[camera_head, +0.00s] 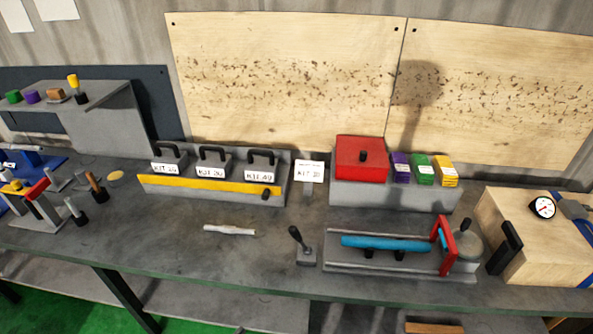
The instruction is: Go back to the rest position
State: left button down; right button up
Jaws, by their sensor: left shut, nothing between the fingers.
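Neither of my grippers can be made out in the head view, and no arm reaches over the bench. The grey workbench (180,244) spans the view. Nothing of mine touches the things on it. A white cylindrical part (229,230) lies alone on the bench top near the middle. A blue cylinder (385,244) lies lengthwise on a grey fixture at the front right, beside a red upright frame (443,246).
A small lever (300,246) stands at the front. Three handled blocks (213,163) stand behind a yellow bar (205,185). A red box (361,158) and coloured packs (422,170) are behind. A wooden box with a gauge (543,208) is right. The centre-left bench is mostly clear.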

pick_arm(q)
jog(key=s+a+f+n+g+y, duration=0.1)
jog(key=s+f+n+g, duration=0.1)
jog(key=s+f, duration=0.3)
jog(key=s+a+f+n+g+y, duration=0.1)
jog(key=s+f+n+g, duration=0.15)
jog(key=f, duration=0.45)
jog(key=s+f+n+g+y, duration=0.1)
jog(key=s+f+n+g, duration=0.1)
jog(key=s+f, duration=0.4)
jog(key=s+f+n+g+y, duration=0.1)
jog(key=s+f+n+g, duration=0.2)
jog(key=s, duration=1.1)
notch_tip(320, 180, down, 4)
jog(key=shift+r+g, duration=0.1)
jog(key=shift+g, duration=0.75)
jog(key=shift+a, duration=0.15)
